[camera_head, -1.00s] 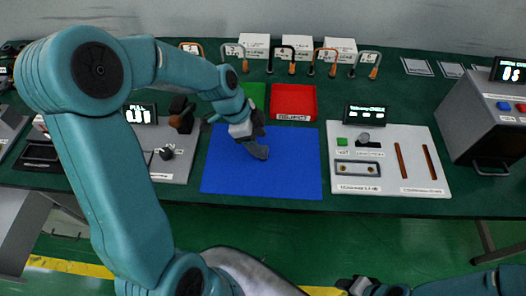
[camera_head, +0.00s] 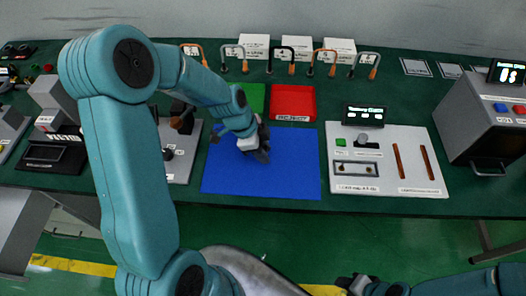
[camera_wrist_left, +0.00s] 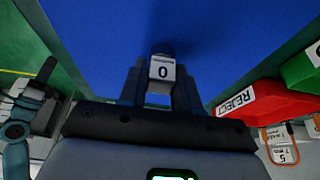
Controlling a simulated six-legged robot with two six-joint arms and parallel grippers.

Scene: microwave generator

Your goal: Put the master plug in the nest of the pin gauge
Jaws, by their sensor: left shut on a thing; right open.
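My left gripper (camera_head: 262,152) is over the blue mat (camera_head: 240,182); its fingers also show in the left wrist view (camera_wrist_left: 160,92). It is shut on a small dark piece with a white tag marked "0" (camera_wrist_left: 161,70), which I take to be the master plug. In the head view the plug is too small to make out. To the right is a light grey board (camera_head: 388,185) with a display, a green button and a grey round piece (camera_head: 366,139), possibly the pin gauge; its nest is not clear. My right gripper (camera_head: 355,284) is open at the bottom edge, away from the bench.
A red REJECT tray (camera_head: 293,100) and a green tray (camera_head: 252,97) stand behind the mat. Several numbered padlock-like gauges and white boxes (camera_head: 297,48) line the back. A grey plate with a dark lever (camera_head: 182,120) is left of the mat. A grey machine (camera_head: 485,120) stands right.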

